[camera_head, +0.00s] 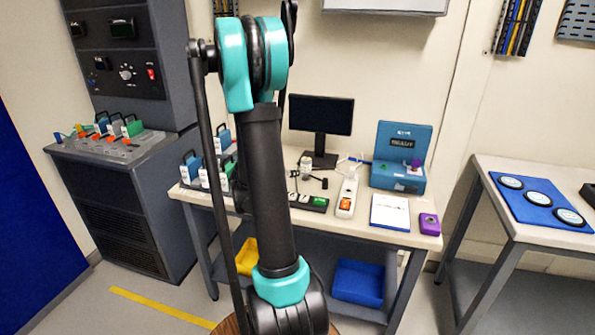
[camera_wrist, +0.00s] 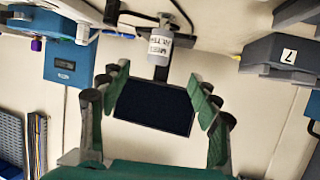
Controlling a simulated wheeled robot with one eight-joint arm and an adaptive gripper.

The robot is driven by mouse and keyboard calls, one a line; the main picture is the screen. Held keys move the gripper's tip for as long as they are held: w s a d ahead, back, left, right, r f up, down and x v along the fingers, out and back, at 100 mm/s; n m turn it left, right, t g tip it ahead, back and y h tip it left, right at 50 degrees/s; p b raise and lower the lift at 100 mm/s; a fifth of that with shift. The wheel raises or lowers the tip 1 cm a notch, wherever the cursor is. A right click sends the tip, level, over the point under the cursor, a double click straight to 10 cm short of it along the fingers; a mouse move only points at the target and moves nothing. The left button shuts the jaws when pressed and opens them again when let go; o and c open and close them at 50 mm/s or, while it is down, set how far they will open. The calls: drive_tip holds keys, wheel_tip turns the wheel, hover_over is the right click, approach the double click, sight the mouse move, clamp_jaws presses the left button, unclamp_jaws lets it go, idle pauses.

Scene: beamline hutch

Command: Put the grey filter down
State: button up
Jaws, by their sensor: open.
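My gripper (camera_wrist: 160,80) is open in the wrist view, with its green fingers spread wide and nothing between them. That view is upside down. A small pale grey-white cylinder (camera_wrist: 160,45) with dark lettering stands beyond the fingertips, apart from them; the lettering is not readable. A similar small cylinder (camera_head: 306,166) shows on the middle table in the head view. I cannot tell whether it is the grey filter, and no other thing is clearly that filter. In the head view my gripper is hidden behind my arm.
A grey block marked 7 (camera_wrist: 285,50) is at right in the wrist view. Round discs lie on a blue mat (camera_head: 524,203).

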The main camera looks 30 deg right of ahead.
sight(304, 164)
drive_tip(key=x, duration=0.9)
drive_tip(key=shift+w+d+f, duration=0.2)
drive_tip(key=shift+d+f, duration=0.05)
drive_tip(key=shift+d, duration=0.05)
drive_tip(key=shift+r+x, duration=0.1)
drive_tip(key=shift+x, duration=1.25)
drive_tip(key=shift+r+x, duration=0.15)
drive_tip(key=shift+x, duration=1.2)
drive_tip(key=shift+d, duration=0.1)
drive_tip(key=c, duration=1.4)
drive_tip(key=shift+r, duration=0.2)
